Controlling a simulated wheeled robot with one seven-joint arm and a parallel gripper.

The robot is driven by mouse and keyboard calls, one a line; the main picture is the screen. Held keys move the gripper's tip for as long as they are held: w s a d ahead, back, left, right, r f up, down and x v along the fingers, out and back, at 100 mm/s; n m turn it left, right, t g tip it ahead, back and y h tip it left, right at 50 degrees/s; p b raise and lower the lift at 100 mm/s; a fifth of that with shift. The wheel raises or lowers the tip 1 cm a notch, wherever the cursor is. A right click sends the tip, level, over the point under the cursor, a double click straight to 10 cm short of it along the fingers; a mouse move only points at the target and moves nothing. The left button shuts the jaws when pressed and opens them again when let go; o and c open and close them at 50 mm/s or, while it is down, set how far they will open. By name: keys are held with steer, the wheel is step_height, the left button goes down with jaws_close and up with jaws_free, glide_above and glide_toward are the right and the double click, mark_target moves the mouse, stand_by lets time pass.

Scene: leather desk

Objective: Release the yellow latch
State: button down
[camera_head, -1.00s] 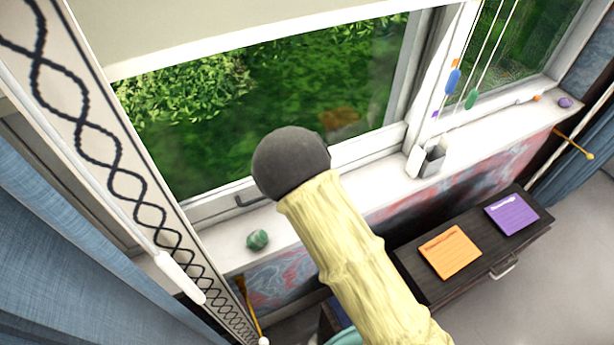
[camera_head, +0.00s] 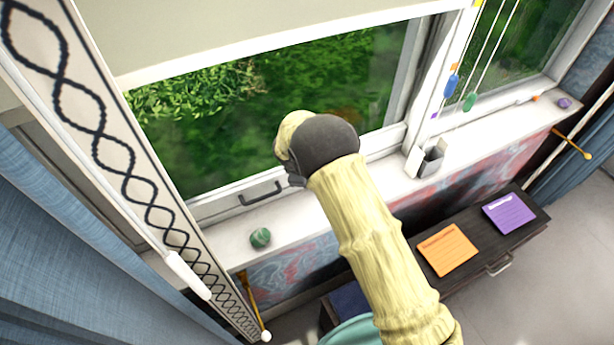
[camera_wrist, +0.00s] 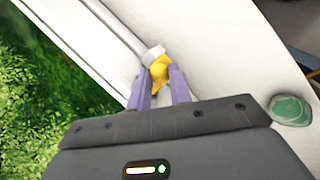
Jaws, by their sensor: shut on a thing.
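The yellow latch (camera_wrist: 159,70) shows in the wrist view, at the window frame beside the end of a grey bar. My gripper (camera_wrist: 160,76) has its two purple fingers on either side of the latch and is shut on it. The lower part of the latch lies between the fingers. In the head view my arm hides both the latch and the gripper's fingers.
A green striped stone (camera_head: 260,238) lies on the white sill, also in the wrist view (camera_wrist: 290,110). A window handle (camera_head: 262,193) is on the lower frame. Hanging cords with colored pulls (camera_head: 470,102) and a grey holder (camera_head: 431,161) are to the right.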

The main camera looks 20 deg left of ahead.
steer(key=c, duration=1.3)
jaws_free()
steer(key=b+v, duration=0.5)
steer(key=v, duration=1.2)
steer(key=shift+r+b, duration=0.2)
steer(key=shift+b, duration=0.1)
